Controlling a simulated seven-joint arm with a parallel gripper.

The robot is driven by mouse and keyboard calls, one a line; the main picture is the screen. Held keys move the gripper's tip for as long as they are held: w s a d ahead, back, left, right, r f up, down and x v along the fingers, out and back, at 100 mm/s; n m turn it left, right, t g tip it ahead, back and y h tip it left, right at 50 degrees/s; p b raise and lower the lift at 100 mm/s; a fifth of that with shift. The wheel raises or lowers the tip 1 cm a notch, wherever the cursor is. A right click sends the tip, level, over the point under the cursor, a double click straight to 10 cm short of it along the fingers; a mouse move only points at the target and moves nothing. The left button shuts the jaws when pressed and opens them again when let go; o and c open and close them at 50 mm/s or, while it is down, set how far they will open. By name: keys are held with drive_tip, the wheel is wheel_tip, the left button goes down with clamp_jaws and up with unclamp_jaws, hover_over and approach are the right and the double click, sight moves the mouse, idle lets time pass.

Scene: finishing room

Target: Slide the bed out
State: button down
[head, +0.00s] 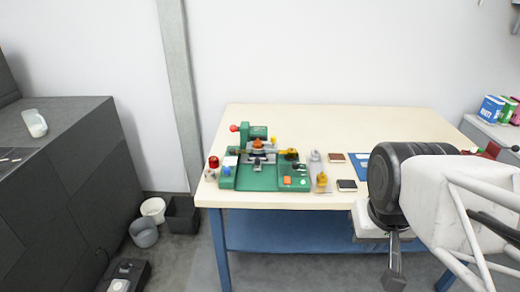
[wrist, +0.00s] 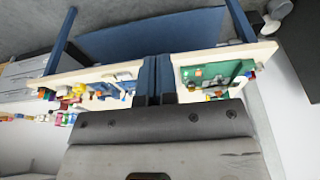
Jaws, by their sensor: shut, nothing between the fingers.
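A small green machine (head: 240,181) stands on the left part of the cream table (head: 400,120). It has a green base, a rear column with a red knob and a grey metal slide piece (head: 258,158) near its middle, which may be the bed; I cannot tell for sure. The green machine also shows small and upside down in the wrist view (wrist: 203,75). My gripper (head: 393,282) is shut and empty, pointing down at the table's front right, well away from the machine. Its two dark blue fingers (wrist: 159,60) lie together in the wrist view.
Brown and black small blocks (head: 347,185) and a blue flat item (head: 357,163) lie right of the machine. A yellow-topped piece (head: 322,181) stands beside it. A dark cabinet (head: 70,190) is at the left, with bins (head: 182,215) on the floor. The table's back is clear.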

drive_tip(key=c, duration=1.5)
unclamp_jaws()
drive_tip(key=shift+c, duration=0.2)
drive_tip(key=o, duration=0.5)
drive_tip(key=shift+w+r, duration=0.2)
drive_tip(key=shift+w, duration=0.25)
drive_tip(key=shift+o, duration=0.6)
drive_tip(key=w+a+r+n, duration=0.1)
drive_tip(key=w, duration=0.7)
drive_tip(key=w+a+r+n, duration=0.1)
drive_tip(key=w+a+r, duration=0.1)
drive_tip(key=w, duration=0.6)
drive_tip(key=shift+a+n+g, duration=0.15)
drive_tip(key=shift+n+g, duration=0.15)
drive_tip(key=shift+g, duration=0.1)
drive_tip(key=n+g, duration=0.2)
drive_tip(key=n, duration=0.4)
hover_over(257, 159)
drive_tip(key=f, duration=1.8)
drive_tip(key=shift+s+d+f, duration=0.1)
drive_tip(key=shift+s+d, duration=0.2)
drive_tip(key=shift+s, duration=0.05)
drive_tip(key=shift+w+a+f+n, duration=0.2)
drive_tip(key=shift+f+n, duration=0.05)
drive_tip(key=shift+n, duration=0.05)
drive_tip(key=shift+f, duration=0.1)
